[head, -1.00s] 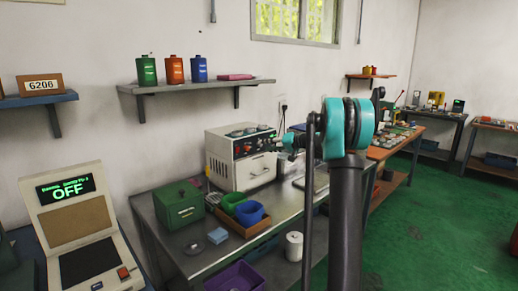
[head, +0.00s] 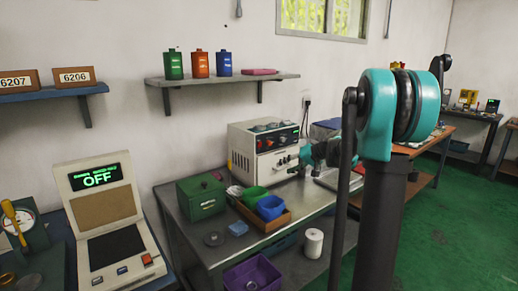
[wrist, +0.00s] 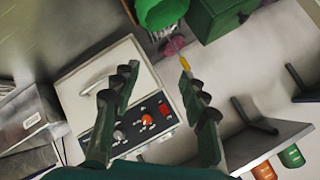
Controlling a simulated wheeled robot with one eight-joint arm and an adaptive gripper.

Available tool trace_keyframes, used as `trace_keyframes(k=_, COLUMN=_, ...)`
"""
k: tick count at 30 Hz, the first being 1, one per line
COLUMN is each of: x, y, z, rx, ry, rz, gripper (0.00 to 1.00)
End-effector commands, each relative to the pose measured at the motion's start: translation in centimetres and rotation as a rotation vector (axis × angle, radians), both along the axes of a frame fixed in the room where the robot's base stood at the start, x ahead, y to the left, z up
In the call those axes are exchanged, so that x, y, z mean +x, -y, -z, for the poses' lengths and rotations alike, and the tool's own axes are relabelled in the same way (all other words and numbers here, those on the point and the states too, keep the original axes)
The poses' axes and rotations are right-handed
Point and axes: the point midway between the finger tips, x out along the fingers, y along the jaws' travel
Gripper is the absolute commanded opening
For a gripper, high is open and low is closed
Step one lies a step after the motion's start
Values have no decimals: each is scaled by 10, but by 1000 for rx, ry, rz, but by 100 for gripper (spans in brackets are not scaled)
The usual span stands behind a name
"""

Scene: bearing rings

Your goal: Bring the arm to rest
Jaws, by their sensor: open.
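My arm (head: 385,125), teal and dark grey, rises at the right of the head view. Its teal wrist part (head: 318,152) is in front of the white control box; I cannot make out the fingers there. In the wrist view my gripper (wrist: 156,80) has its two dark green fingers wide apart with nothing held between them. The white box (wrist: 130,105) with its red knob lies behind the fingers in that view.
A metal table (head: 215,248) holds a green box (head: 201,197), a tray with green and blue bins (head: 270,207) and the white box (head: 262,150). A shelf (head: 225,79) with canisters hangs above. Green floor (head: 455,225) is open at right.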

Motion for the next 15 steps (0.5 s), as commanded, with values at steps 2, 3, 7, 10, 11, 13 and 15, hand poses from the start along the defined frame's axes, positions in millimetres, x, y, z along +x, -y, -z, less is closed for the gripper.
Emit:
trace_keyframes(k=2, x=-43, y=-7, z=18, rx=-70, ry=-42, rz=3, gripper=44)
trace_keyframes(k=3, x=-64, y=-8, z=27, rx=-104, ry=-62, rz=9, gripper=44)
trace_keyframes(k=7, x=-131, y=-7, z=59, rx=-224, ry=-123, rz=29, gripper=44)
trace_keyframes(k=10, x=-184, y=-2, z=85, rx=-318, ry=-161, rz=49, gripper=44)
trace_keyframes(k=11, x=-199, y=1, z=92, rx=-345, ry=-172, rz=57, gripper=44)
trace_keyframes(k=13, x=-236, y=8, z=111, rx=-412, ry=-193, rz=74, gripper=44)
trace_keyframes(k=15, x=-271, y=16, z=128, rx=-477, ry=-211, rz=94, gripper=44)
